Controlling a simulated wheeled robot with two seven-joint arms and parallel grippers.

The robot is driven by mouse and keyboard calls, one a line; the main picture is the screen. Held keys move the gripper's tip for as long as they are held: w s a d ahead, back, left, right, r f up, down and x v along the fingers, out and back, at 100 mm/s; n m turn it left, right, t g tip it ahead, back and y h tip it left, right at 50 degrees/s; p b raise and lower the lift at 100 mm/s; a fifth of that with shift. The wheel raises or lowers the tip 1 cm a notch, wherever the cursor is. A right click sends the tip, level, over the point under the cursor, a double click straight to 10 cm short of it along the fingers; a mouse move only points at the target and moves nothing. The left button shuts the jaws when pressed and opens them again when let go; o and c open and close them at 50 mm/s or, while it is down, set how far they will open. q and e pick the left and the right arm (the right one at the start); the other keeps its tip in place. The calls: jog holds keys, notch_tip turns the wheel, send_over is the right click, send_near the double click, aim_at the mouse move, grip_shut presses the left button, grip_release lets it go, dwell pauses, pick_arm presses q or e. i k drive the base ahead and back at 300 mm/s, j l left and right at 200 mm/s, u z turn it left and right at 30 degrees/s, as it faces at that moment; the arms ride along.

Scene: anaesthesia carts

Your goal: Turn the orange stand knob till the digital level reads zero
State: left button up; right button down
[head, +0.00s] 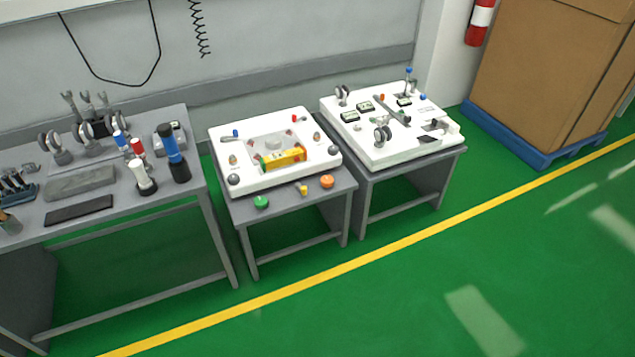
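The orange knob (327,182) sits at the front right edge of the middle table, beside a white square stand plate (225,149). A green knob (261,202) is at the front left and a small yellow knob (303,189) lies between the two. Neither of my grippers is in view.
A workbench (158,208) with several tools stands at the left. Another white panel with gauges (385,155) is on the right table. Boxes on a blue pallet (530,140) stand at the far right. The green floor (400,295) in front is clear, crossed by a yellow line.

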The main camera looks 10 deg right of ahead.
aim_at(327, 181)
jog(key=i+j, duration=0.15)
jog(key=i, duration=0.25)
jog(key=i+j+z, duration=0.1)
jog(key=i, duration=0.25)
jog(key=i+j, duration=0.2)
jog(key=i, duration=0.2)
jog(key=l+z, duration=0.05)
